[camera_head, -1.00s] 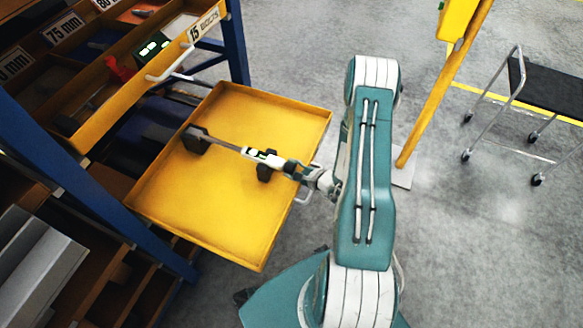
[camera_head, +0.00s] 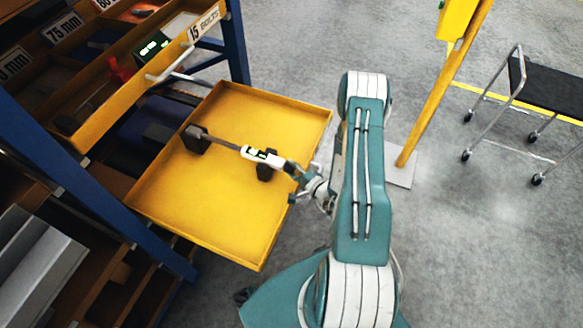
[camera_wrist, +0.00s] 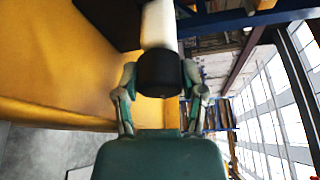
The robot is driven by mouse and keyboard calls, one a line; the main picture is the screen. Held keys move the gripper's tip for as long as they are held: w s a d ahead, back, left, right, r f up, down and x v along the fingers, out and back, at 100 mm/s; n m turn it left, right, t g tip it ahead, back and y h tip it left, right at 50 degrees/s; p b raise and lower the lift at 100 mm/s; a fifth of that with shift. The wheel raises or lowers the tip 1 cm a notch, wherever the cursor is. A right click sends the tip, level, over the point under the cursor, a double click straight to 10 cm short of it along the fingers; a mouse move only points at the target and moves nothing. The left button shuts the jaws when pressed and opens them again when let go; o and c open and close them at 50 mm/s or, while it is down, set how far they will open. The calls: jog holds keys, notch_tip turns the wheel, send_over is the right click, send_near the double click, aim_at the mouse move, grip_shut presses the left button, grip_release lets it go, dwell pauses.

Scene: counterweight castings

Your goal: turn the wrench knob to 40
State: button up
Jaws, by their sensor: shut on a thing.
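The wrench (camera_head: 226,144) is a long bar lying across two dark supports in a pulled-out yellow tray (camera_head: 200,217). It has a white handle section with a small green-lit display (camera_head: 262,154). My gripper (camera_head: 298,178) is at the handle's near end, over the tray's right side. In the wrist view the white handle (camera_wrist: 160,25) runs away from me and ends in a dark round knob (camera_wrist: 158,74). My gripper's fingers (camera_wrist: 160,88) are closed on the knob from both sides. The number on the display and any scale marks are too small to read.
A blue-framed rack with yellow-fronted drawers (camera_head: 120,85) stands at the left; one drawer is marked 15 bolts. A yellow post (camera_head: 440,95) stands right of my arm, and a black-topped trolley (camera_head: 550,88) is farther right. Grey floor between them is clear.

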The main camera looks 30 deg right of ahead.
jog(key=shift+s+a+f, duration=0.1)
jog(key=shift+f, duration=0.05)
jog(key=o, duration=1.1)
jog(key=shift+o, duration=0.2)
